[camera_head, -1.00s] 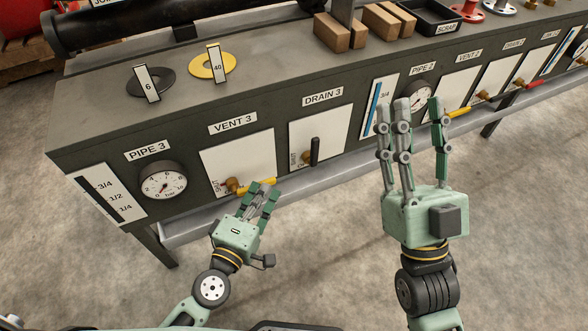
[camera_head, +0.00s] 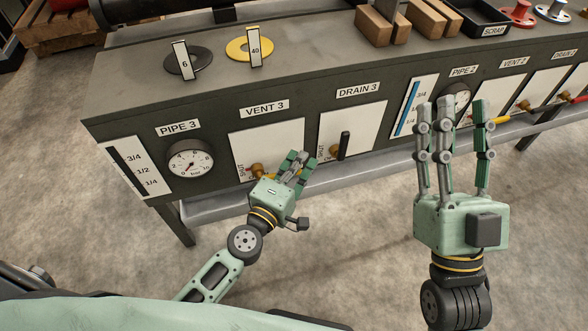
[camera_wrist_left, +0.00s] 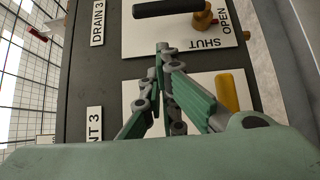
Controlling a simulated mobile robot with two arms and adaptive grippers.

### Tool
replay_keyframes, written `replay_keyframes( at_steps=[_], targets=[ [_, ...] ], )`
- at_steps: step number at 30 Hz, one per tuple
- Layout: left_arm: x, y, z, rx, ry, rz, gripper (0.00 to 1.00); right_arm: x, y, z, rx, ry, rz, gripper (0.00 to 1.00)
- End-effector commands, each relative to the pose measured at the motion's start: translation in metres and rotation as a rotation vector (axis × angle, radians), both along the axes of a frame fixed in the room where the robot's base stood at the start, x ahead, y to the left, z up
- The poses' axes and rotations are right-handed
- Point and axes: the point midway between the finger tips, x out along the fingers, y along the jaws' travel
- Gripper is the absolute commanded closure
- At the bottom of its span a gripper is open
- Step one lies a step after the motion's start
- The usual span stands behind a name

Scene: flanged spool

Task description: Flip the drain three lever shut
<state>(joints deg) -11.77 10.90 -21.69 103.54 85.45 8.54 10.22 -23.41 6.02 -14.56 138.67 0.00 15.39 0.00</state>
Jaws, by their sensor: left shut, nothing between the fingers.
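The drain three lever is a black handle (camera_head: 345,143) on a brass valve (camera_head: 337,154), on the white plate under the DRAIN 3 label. It stands upright in the head view. In the left wrist view the handle (camera_wrist_left: 168,8) crosses the top edge, beside the words SHUT and OPEN. My left gripper (camera_head: 298,164) is shut and empty, in front of the VENT 3 plate, left of and slightly below the black lever. Its fingers (camera_wrist_left: 165,52) appear apart from the lever. They partly hide the yellow vent lever (camera_wrist_left: 228,92). My right gripper (camera_head: 453,112) is open and empty, before the PIPE 2 area.
A grey trough (camera_head: 225,203) runs along the bench front below the valves. A pressure gauge (camera_head: 189,159) is at left.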

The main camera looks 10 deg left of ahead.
Motion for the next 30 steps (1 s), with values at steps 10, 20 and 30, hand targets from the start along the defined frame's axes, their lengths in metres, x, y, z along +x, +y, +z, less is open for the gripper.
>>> replay_keyframes(
  at_steps=[10, 20, 30],
  targets=[
    [0.05, -0.033, 0.0, -0.003, -0.001, -0.001, 1.0, 0.004, 0.0, -0.006, -0.01, 0.032, -0.002, 0.6],
    [0.057, -0.045, 0.0, 0.0, 0.0, 0.0, 1.0, 0.0, 0.0, 0.0, 0.0, -0.002, -0.001, 0.6],
    [0.057, -0.045, 0.0, 0.001, 0.002, 0.0, 1.0, 0.001, 0.0, 0.0, -0.002, 0.004, -0.001, 0.6]
  ],
)
